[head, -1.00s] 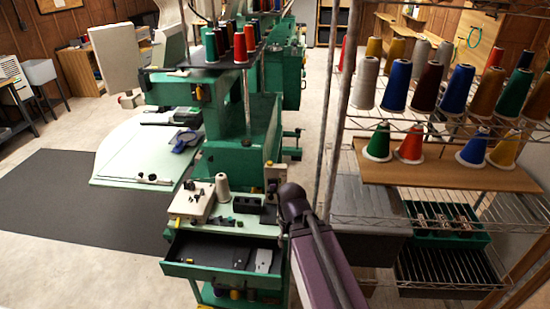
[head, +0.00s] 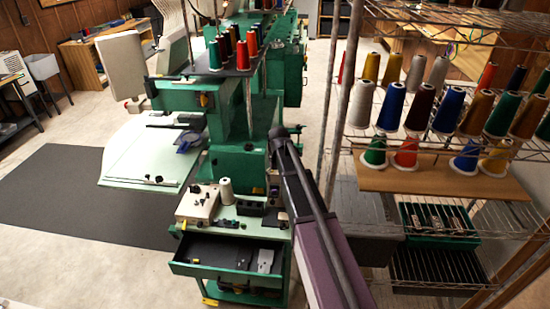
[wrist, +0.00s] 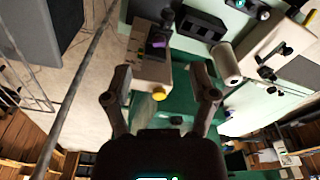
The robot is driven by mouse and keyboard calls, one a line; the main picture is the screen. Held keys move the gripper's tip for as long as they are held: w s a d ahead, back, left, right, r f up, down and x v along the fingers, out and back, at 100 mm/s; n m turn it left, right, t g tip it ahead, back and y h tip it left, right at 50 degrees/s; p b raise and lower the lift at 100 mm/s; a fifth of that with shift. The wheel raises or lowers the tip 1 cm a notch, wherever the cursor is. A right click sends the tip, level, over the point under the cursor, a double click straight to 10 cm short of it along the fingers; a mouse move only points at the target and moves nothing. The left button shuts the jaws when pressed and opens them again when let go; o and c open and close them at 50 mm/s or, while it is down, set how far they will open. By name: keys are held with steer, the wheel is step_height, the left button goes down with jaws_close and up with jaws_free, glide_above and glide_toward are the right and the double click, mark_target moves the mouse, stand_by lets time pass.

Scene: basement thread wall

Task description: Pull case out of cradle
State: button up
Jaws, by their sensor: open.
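My gripper (wrist: 160,82) is open and empty in the wrist view, with its two fingers spread apart. Beyond and between the fingertips stands a beige box (wrist: 152,68) with a dark post and a small dark part with a purple face (wrist: 158,44). I cannot tell for sure whether this part is the case in its cradle. A black slotted block (wrist: 203,24) lies beside the box. In the head view, my arm hides the gripper and most of the beige box.
A thread cone (wrist: 226,64) stands close to the right finger. The green cart has an open drawer (head: 225,268) and a beige control box (head: 198,206) on top. A wire rack with thread cones (head: 408,190) stands to the right. Dark mat (head: 80,190) lies left.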

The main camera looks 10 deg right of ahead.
mark_target(274, 190)
steer(key=w, duration=0.1)
steer(key=w+r, duration=0.1)
steer(key=w, duration=0.2)
steer(key=shift+d+r+p, duration=0.1)
steer(key=shift+r+p, duration=0.2)
steer(key=shift+p, duration=0.1)
steer(key=shift+f, duration=0.1)
steer(key=f+b, duration=0.4)
steer(key=w+f+b, duration=0.1)
steer(key=f+b, duration=0.8)
steer(key=shift+w+f+b, duration=0.25)
steer(key=shift+w+b, duration=0.05)
steer(key=shift+b, duration=0.05)
stand_by(0.4)
steer(key=shift+c, duration=0.2)
jaws_close()
